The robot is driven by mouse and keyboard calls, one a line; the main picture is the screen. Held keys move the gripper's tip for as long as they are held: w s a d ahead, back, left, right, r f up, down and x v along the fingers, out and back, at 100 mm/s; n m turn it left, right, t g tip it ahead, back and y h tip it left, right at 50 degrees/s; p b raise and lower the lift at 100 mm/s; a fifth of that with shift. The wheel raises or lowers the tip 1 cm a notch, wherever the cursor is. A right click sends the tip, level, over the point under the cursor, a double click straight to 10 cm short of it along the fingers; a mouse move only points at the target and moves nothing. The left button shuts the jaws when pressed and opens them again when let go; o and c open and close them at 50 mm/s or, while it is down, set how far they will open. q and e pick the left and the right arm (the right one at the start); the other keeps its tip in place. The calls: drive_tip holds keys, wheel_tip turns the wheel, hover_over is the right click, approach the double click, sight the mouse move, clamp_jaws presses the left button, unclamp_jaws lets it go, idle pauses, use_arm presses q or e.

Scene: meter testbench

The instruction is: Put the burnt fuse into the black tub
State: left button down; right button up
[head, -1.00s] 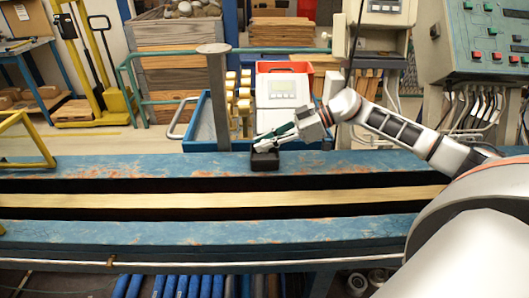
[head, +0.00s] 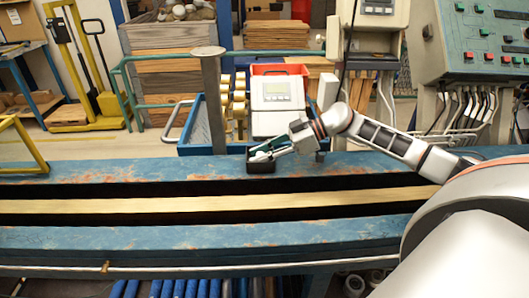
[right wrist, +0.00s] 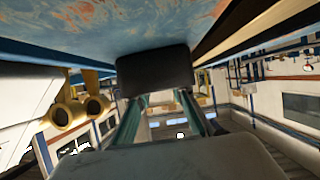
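The black tub (head: 261,168) sits on the far blue beam of the bench, and it also shows in the right wrist view (right wrist: 155,70), where the picture is upside down. My right gripper (head: 264,153) is at the tub's top, coming in from the right. In the right wrist view its two green fingers (right wrist: 162,97) stand apart, with their tips at the tub and background showing between them. I cannot make out the burnt fuse in either view; the tub's inside is hidden. My left gripper is not in view.
The blue beam (head: 120,177) left of the tub is clear. A control panel (head: 485,40) hangs at the right.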

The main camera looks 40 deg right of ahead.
drive_tip(key=v, duration=1)
drive_tip(key=shift+s+d+r, duration=0.1)
drive_tip(key=shift+s+d, duration=0.05)
drive_tip(key=shift+d, duration=0.25)
drive_tip(key=shift+s+d+r, duration=0.3)
drive_tip(key=shift+d+r, duration=0.1)
drive_tip(key=shift+d, duration=0.05)
drive_tip(key=shift+a+f, duration=0.1)
